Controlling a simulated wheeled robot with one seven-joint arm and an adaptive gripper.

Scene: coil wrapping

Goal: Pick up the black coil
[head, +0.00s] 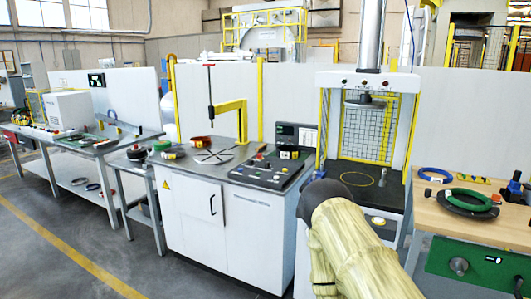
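A small dark round item that looks like the black coil (137,154) lies on the low side table at the left of the white cabinet. It is small in the head view, so I cannot be sure of it. A flat black ring or disc (450,205) also lies on the wooden bench at the right, under a green coil (473,199). My arm, in a yellowish cover with a dark rounded joint, rises at the lower centre right. My gripper's fingers do not show.
The white cabinet (195,208) carries a yellow post arm and a control panel (265,172). A press with a yellow-edged guard (363,125) stands right of it. A blue coil (435,175) lies on the wooden bench (428,212). The grey floor (150,265) at the front left is clear.

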